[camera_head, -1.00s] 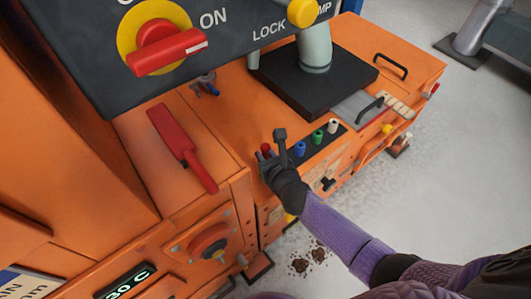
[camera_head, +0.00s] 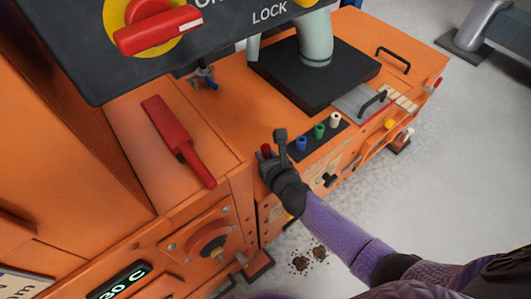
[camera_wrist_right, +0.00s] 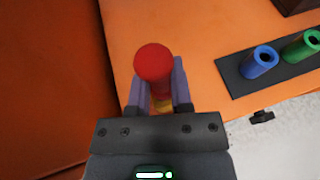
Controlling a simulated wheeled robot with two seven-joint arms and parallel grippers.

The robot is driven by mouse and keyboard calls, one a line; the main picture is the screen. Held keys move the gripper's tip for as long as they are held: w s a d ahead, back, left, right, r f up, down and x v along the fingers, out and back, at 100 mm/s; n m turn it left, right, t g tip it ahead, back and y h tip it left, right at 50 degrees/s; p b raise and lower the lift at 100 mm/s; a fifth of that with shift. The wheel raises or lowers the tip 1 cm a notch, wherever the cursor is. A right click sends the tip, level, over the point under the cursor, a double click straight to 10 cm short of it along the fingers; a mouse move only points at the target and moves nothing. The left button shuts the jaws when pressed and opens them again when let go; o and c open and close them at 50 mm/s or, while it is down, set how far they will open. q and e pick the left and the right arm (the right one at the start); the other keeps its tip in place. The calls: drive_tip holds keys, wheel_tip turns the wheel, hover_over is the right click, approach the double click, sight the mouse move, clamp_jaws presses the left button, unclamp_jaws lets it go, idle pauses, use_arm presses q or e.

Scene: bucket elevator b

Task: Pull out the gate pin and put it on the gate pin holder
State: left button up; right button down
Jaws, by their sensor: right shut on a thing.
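My right gripper (camera_head: 273,156) is at the near edge of the orange machine top, left of the coloured pegs. In the right wrist view the gripper (camera_wrist_right: 160,95) is shut on a red round-headed pin (camera_wrist_right: 153,62), seen from above between its two fingers. I take this to be the gate pin. Its red head shows small beside the fingers in the head view (camera_head: 265,149). Its lower part is hidden by the gripper, so I cannot tell whether it is still in a hole. I cannot clearly identify the gate pin holder. My left gripper is not in view.
A red-handled lever (camera_head: 178,140) lies left. The control panel (camera_head: 200,50) overhangs the upper left. A black plate (camera_head: 313,80) with a grey pipe stands behind. The floor at right is open.

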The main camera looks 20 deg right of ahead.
drive_tip(key=shift+f+b, duration=0.3)
drive_tip(key=shift+f, duration=0.1)
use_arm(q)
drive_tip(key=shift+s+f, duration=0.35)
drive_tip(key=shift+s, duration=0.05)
use_arm(e)
drive_tip(key=shift+f, duration=0.1)
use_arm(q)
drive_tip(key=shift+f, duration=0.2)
use_arm(e)
drive_tip(key=shift+f, duration=0.2)
drive_tip(key=c, duration=1)
unclamp_jaws()
drive_tip(key=shift+b, duration=0.3)
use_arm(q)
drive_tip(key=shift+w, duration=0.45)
use_arm(e)
drive_tip(key=o, duration=0.6)
drive_tip(key=shift+c, duration=0.2)
drive_tip(key=shift+s+r+p, duration=0.25)
drive_tip(key=shift+s+p, duration=0.1)
use_arm(q)
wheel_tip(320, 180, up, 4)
drive_tip(key=p, duration=0.3)
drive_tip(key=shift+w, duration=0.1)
use_arm(e)
drive_tip(key=v, duration=0.9)
